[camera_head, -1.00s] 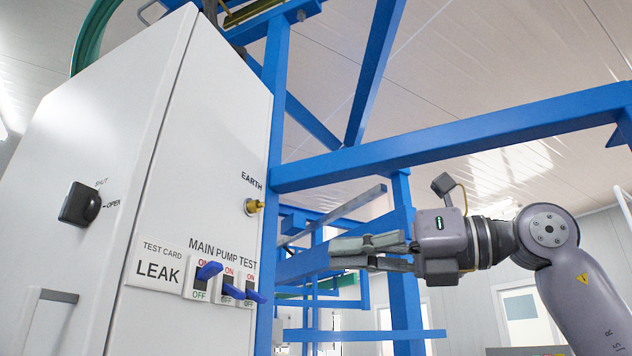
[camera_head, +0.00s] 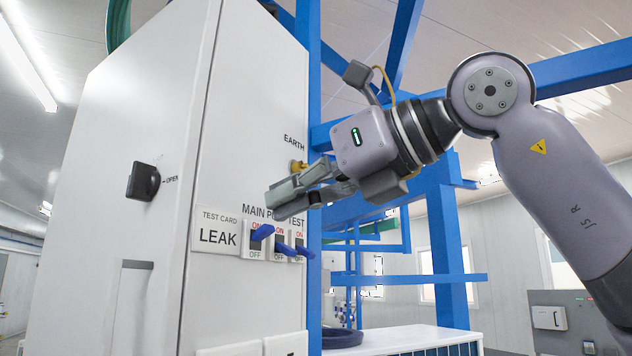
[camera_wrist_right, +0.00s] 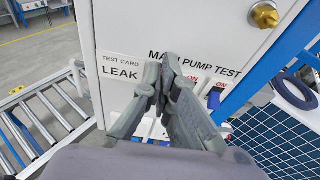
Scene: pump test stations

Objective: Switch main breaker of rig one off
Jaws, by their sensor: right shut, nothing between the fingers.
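The white cabinet (camera_head: 245,110) carries three blue switch levers in a row under the labels MAIN, PUMP and TEST. The main breaker lever (camera_head: 262,232) is tilted up, over its ON mark, with OFF showing below it. The pump lever (camera_head: 284,249) and the test lever (camera_head: 304,252) sit lower, with their ON marks showing. My right gripper (camera_head: 290,198) is shut and empty, just above the labels and in front of the panel. In the right wrist view its closed fingertips (camera_wrist_right: 168,66) hide the main lever; one blue lever (camera_wrist_right: 213,98) shows to their right. My left gripper is out of view.
A TEST CARD plate reading LEAK (camera_head: 217,235) is left of the switches. A brass EARTH stud (camera_head: 298,166) is close behind my right fingers. A black knob (camera_head: 143,181) is on the cabinet's left face. Blue frame beams (camera_head: 440,235) stand to the right.

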